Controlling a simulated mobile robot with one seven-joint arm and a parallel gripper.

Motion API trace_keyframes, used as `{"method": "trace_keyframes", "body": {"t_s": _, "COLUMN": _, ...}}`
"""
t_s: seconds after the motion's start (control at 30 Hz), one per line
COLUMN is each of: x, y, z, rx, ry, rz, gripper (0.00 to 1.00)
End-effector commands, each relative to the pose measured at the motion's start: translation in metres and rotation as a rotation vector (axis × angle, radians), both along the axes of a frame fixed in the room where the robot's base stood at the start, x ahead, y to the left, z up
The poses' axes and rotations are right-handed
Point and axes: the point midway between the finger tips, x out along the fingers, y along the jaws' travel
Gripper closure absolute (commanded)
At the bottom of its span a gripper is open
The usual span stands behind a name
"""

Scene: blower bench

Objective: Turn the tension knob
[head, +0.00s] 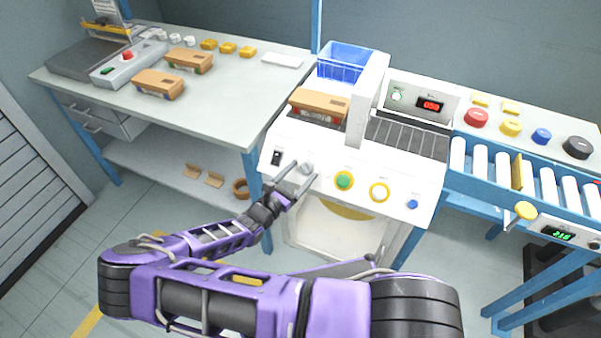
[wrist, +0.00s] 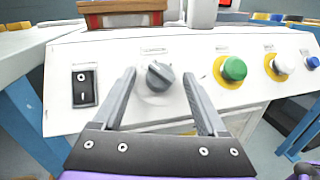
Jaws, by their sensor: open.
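The tension knob is most likely the grey rotary knob (wrist: 160,76) on the sloped white front panel (wrist: 130,112) of the machine; its label is too small to read. The knob also shows in the head view (head: 307,168), close to my fingertips. My gripper (wrist: 158,75) is open, with one finger to the left of the knob and one to the right. The knob shows between the fingertips with gaps on both sides, and I see no contact. The knob's pointer looks tilted toward the lower right.
Left of the knob is a black rocker switch (wrist: 84,85). Right of it are a green button (wrist: 233,68), a white button (wrist: 283,64) and a blue button (wrist: 312,63). A brown box (head: 319,105) sits on the machine above the panel. A roller conveyor (head: 520,180) stands at right.

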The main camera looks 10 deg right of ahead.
Motion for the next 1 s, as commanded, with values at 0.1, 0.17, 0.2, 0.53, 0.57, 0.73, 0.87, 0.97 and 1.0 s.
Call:
{"method": "trace_keyframes", "body": {"t_s": 0.1, "x": 0.0013, "y": -0.0013, "z": 0.0002, "rx": 0.0, "ry": 0.0, "rz": 0.0, "gripper": 0.25}}
{"method": "trace_keyframes", "body": {"t_s": 0.17, "x": 0.0012, "y": -0.0012, "z": 0.0001, "rx": 0.0, "ry": 0.0, "rz": 0.0, "gripper": 0.25}}
{"method": "trace_keyframes", "body": {"t_s": 0.2, "x": 0.0011, "y": -0.0011, "z": 0.0002, "rx": 0.001, "ry": -0.001, "rz": 0.0, "gripper": 0.25}}
{"method": "trace_keyframes", "body": {"t_s": 0.53, "x": 0.001, "y": -0.0008, "z": 0.0001, "rx": 0.001, "ry": -0.001, "rz": 0.0, "gripper": 0.74}}
{"method": "trace_keyframes", "body": {"t_s": 0.57, "x": 0.001, "y": -0.0008, "z": 0.0001, "rx": 0.001, "ry": -0.001, "rz": 0.0, "gripper": 0.79}}
{"method": "trace_keyframes", "body": {"t_s": 0.73, "x": 0.0012, "y": -0.0005, "z": 0.0003, "rx": 0.001, "ry": -0.001, "rz": 0.001, "gripper": 1.0}}
{"method": "trace_keyframes", "body": {"t_s": 0.87, "x": 0.0014, "y": -0.0004, "z": 0.0, "rx": 0.003, "ry": -0.003, "rz": -0.003, "gripper": 1.0}}
{"method": "trace_keyframes", "body": {"t_s": 0.97, "x": 0.0016, "y": -0.0003, "z": -0.0005, "rx": 0.013, "ry": -0.009, "rz": -0.016, "gripper": 1.0}}
{"method": "trace_keyframes", "body": {"t_s": 1.0, "x": 0.0018, "y": -0.0001, "z": -0.0007, "rx": 0.021, "ry": -0.015, "rz": -0.024, "gripper": 1.0}}
